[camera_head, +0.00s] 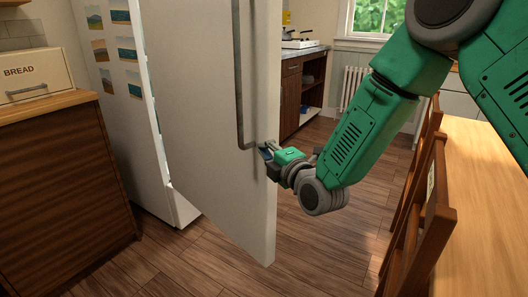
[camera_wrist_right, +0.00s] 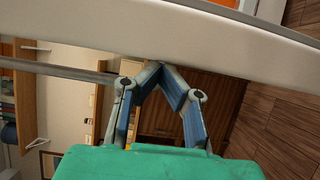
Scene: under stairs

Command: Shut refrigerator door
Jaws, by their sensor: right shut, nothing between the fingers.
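The white refrigerator door (camera_head: 205,110) stands partly open, with a gap along its left side next to the refrigerator body (camera_head: 110,100). A long grey handle (camera_head: 237,75) runs down the door and bends at its lower end. My right gripper (camera_head: 264,152) is at the door's right edge, close to that lower end. In the right wrist view its fingertips (camera_wrist_right: 160,68) meet and hold nothing. The door's pale edge (camera_wrist_right: 150,35) crosses just beyond them; I cannot tell whether they touch it. A grey bar, likely the handle (camera_wrist_right: 60,70), shows at left. My left gripper is not in view.
A wooden cabinet (camera_head: 65,190) with a bread box (camera_head: 32,80) stands at left. Wooden chairs (camera_head: 425,215) and a table (camera_head: 480,190) are at right. Bare wood floor (camera_head: 320,235) lies between the door and chairs. A counter (camera_head: 300,85) stands behind.

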